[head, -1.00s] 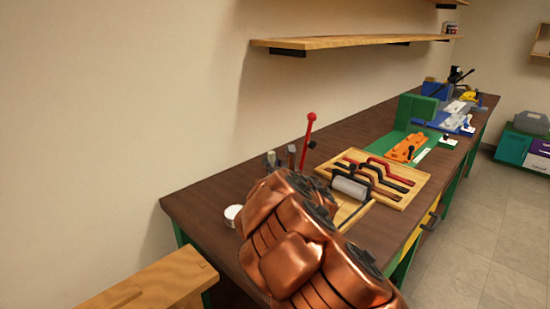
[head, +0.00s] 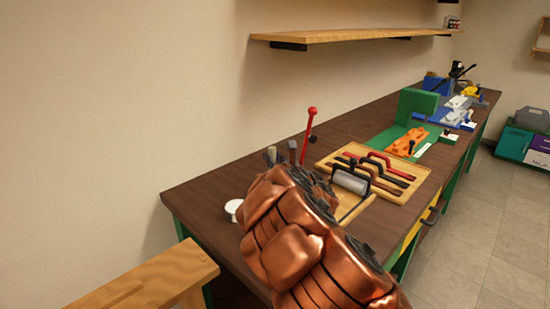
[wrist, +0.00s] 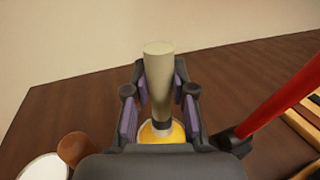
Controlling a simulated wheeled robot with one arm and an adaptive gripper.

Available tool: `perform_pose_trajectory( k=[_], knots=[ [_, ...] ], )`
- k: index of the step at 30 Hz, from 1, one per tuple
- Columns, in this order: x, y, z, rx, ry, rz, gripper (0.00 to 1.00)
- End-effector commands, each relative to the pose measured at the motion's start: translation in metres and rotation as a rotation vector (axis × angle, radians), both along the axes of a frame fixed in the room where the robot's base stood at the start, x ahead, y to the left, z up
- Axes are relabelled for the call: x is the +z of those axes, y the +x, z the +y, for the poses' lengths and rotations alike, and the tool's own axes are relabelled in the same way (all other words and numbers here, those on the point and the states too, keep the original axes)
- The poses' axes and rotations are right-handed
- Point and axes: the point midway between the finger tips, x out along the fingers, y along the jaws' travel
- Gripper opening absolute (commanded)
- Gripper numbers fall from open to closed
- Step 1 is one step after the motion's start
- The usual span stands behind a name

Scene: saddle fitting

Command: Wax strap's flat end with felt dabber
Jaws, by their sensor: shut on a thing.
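In the wrist view my gripper (wrist: 159,96) is shut on the felt dabber (wrist: 159,65), a pale upright stick with a dark band low down. Its lower end is at a round pot of yellow wax (wrist: 163,132); whether it touches the wax is hidden. Several dark and red straps (head: 393,179) lie on a light wooden board (head: 412,192). A grey roller-like cylinder (head: 350,182) sits at the board's near side.
A red lever (head: 309,132) stands close right of my gripper. A white round item (head: 233,208) and a brown round-topped item (wrist: 74,148) are at left. Green, orange and blue fixtures stand farther along the brown bench (head: 205,190). A shelf (head: 340,36) hangs above.

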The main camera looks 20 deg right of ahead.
Motion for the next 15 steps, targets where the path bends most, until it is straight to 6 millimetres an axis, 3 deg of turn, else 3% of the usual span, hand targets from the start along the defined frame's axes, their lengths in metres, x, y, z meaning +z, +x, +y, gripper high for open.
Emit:
perform_pose_trajectory(
  k=[15],
  knots=[
    [-0.0044, 0.0, 0.0, 0.0, 0.0, 0.0, 0.0]
  ],
)
